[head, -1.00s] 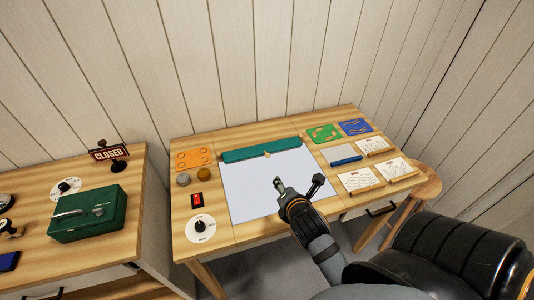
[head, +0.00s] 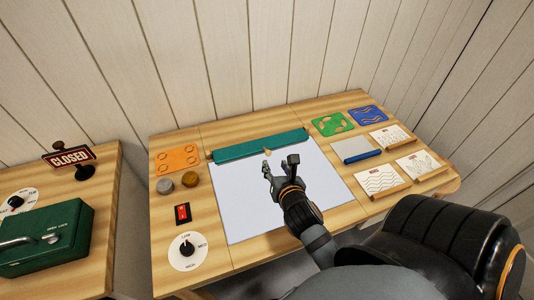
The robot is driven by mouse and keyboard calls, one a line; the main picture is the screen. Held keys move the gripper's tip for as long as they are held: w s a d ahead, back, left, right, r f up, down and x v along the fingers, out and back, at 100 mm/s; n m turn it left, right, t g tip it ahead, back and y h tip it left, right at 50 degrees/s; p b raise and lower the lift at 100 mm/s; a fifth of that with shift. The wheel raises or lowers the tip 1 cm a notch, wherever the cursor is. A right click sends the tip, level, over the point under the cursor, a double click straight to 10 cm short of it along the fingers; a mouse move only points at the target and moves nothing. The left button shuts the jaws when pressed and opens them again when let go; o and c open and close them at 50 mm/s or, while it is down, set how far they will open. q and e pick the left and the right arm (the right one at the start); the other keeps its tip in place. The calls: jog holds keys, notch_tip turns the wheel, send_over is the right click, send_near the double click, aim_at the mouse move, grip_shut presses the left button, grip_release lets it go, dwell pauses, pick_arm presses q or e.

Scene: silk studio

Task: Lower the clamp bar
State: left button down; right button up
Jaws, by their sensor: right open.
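The clamp bar is a long teal bar (head: 240,147) along the back edge of a white sheet or board (head: 240,205) on the wooden table. A small brass-coloured knob (head: 267,152) sits at the middle of its front side. From this angle I cannot tell how far the bar stands above the white surface. My right gripper (head: 279,168) is open and empty over the white surface, a little in front of the knob, with its fingers toward the bar. Contact with the knob is not visible. My left gripper is not in view.
Left of the sheet are an orange plate (head: 179,159), two round knobs, a red switch (head: 183,213) and a dial (head: 187,251). Right are green and blue plates, a blue-edged tool (head: 356,150) and pattern cards (head: 379,178). A green box (head: 45,238) stands on the left table.

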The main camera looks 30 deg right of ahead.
aim_at(269, 155)
jog(key=x, duration=1)
jog(key=shift+d, duration=0.1)
grip_shut()
jog(key=shift+w, duration=0.1)
